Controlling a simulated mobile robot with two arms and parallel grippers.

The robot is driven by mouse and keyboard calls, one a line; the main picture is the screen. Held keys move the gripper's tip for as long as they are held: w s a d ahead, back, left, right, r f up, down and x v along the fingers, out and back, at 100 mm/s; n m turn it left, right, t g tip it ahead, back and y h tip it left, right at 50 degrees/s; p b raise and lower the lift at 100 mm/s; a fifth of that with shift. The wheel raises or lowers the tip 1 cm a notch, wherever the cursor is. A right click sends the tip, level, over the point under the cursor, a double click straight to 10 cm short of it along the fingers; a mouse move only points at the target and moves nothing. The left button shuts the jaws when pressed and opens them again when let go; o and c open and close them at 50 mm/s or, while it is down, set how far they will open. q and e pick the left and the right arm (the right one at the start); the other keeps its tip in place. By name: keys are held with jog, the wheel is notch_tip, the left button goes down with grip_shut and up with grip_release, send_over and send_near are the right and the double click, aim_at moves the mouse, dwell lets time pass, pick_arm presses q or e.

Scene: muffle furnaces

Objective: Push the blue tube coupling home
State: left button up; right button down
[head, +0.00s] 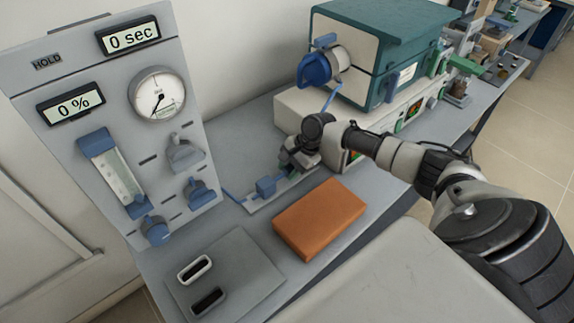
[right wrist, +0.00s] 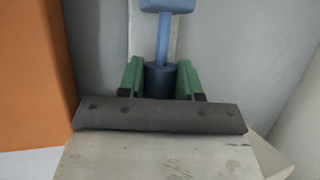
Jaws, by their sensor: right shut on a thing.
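My right gripper (head: 291,170) reaches down over the narrow grey strip on the bench. In the right wrist view its green fingers (right wrist: 161,80) are shut on a dark blue cylinder, which I take to be the tube coupling (right wrist: 160,77). A thinner, lighter blue rod (right wrist: 163,38) runs from the coupling to a light blue block (right wrist: 168,5). The same blue block (head: 266,186) shows in the head view, just left of the gripper. In the head view the fingers largely hide the coupling. I cannot tell how far it is seated. My left gripper is not in view.
A panel (head: 100,110) with a gauge and readouts stands at left. A furnace (head: 385,50) with a blue fitting (head: 314,70) stands behind my right arm. An orange block (head: 319,217) lies close in front of the strip. A grey plate (head: 238,270) lies at front left.

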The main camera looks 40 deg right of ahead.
jog(key=c, duration=0.8)
grip_release()
jog(key=shift+d, duration=0.3)
jog(key=shift+o, duration=0.2)
jog(key=v, duration=1)
jog(key=shift+r, duration=0.35)
jog(key=shift+s+d, duration=0.15)
